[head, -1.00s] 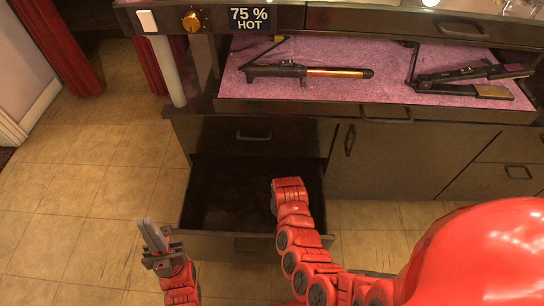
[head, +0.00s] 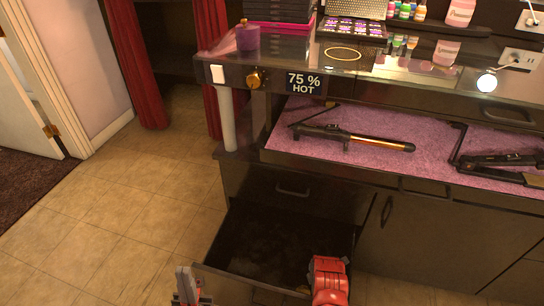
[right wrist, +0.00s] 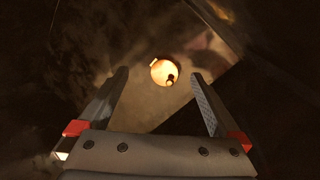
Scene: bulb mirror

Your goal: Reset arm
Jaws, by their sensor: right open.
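My left gripper (head: 188,287) shows at the bottom edge of the head view, beside the front left corner of the open drawer (head: 225,277). Its grey fingers point up, and I cannot tell whether they are apart. My right arm (head: 328,278) reaches up from the bottom over the drawer's right side; its gripper is hidden in the head view. In the right wrist view my right gripper (right wrist: 160,95) is open, with nothing between its fingers. Beyond the fingers is a dark, blurred surface with a round bright spot (right wrist: 165,72).
The dark cabinet (head: 440,240) stands above and right of the drawer. Its pink-lined shelf (head: 400,175) holds a curling iron (head: 350,137) and a flat iron (head: 500,160). A "75 % HOT" sign (head: 304,83) and brass knob (head: 256,79) are on the front. Tiled floor (head: 130,220) is clear at left.

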